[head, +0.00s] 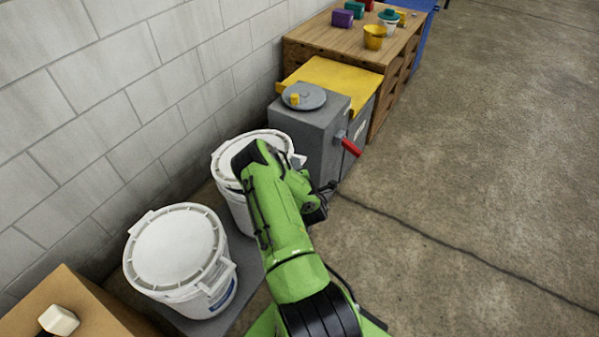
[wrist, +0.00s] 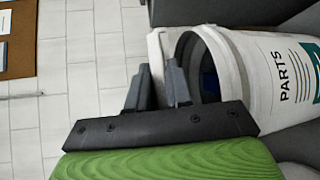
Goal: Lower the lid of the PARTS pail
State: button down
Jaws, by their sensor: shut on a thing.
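The PARTS pail (wrist: 275,75) is white, with its name printed on the side, and lies sideways in the turned wrist view. Its white lid (wrist: 155,48) shows edge-on, standing a little off the rim, with a dark gap between. Something blue shows inside. My gripper (wrist: 160,82) has its two dark fingers shut on the lid's edge. In the head view the lid (head: 227,163) shows behind my green arm, which hides part of it and the pail. My fingertips are hidden there.
Another white lidded pail (head: 176,248) stands at front left. A grey box with a round top (head: 304,96) and a red handle (head: 350,147) stands just beyond. A wooden bench (head: 330,50) holds cups and small parts. A block wall is at left; the floor (head: 480,160) at right is clear.

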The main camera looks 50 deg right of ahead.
jog(key=w+r+n+g+p, duration=0.1)
jog(key=w+r+p, duration=0.3)
jog(key=r, duration=0.6)
jog(key=shift+w+a+r+y+p, duration=0.2)
jog(key=shift+w+y+p, duration=0.1)
jog(key=shift+p, duration=0.1)
jog(key=c, duration=1.1)
grip_release()
jog(key=shift+s, duration=0.1)
jog(key=p+v, duration=0.1)
jog(key=v, duration=1.4)
jog(key=shift+s+a+r, duration=0.15)
jog(key=shift+a+r, duration=0.05)
jog(key=shift+a, duration=0.1)
